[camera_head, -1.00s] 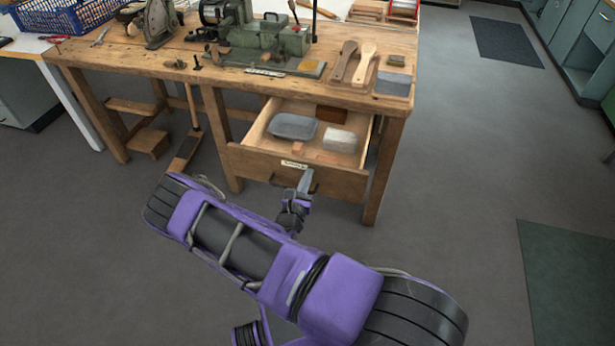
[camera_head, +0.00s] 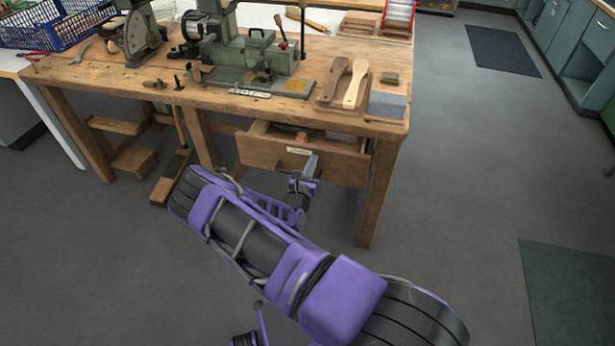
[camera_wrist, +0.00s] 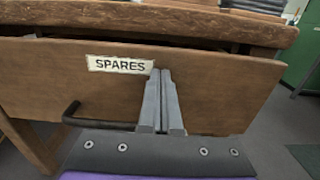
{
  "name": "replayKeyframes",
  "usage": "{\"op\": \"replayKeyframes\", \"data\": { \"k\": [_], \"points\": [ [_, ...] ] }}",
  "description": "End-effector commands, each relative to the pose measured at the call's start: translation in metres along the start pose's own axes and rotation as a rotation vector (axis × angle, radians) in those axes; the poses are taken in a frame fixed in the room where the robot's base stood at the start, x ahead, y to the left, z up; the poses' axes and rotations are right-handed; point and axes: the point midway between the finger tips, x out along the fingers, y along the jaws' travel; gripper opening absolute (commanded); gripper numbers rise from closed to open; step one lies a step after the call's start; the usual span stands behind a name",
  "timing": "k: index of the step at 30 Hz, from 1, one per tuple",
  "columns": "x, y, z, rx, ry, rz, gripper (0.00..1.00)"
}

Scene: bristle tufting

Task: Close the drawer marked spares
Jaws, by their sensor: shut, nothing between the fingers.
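My gripper (camera_head: 311,165) is shut and empty, in front of the drawer face right of the label. In the wrist view the fingertips (camera_wrist: 160,72) overlap the drawer front; I cannot tell for sure whether they touch it.
A bench leg (camera_head: 380,190) stands right of the drawer. A broom (camera_head: 175,165) leans at the left. The floor to the right is clear.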

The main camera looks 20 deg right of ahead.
Motion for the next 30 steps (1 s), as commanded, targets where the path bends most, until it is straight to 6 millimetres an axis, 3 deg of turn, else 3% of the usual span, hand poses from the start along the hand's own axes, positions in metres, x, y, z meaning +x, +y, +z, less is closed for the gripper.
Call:
{"op": "replayKeyframes", "data": {
  "k": [6, 12, 19, 30],
  "points": [
    [0.056, -0.001, -0.004, 0.003, -0.002, -0.002, 0.0],
    [0.091, 0.0, -0.003, 0.002, -0.001, -0.001, 0.0],
    [0.114, 0.0, -0.001, 0.0, -0.001, 0.0, 0.0],
    [0.121, 0.001, 0.003, 0.0, -0.004, 0.002, 0.0]
  ]
}}
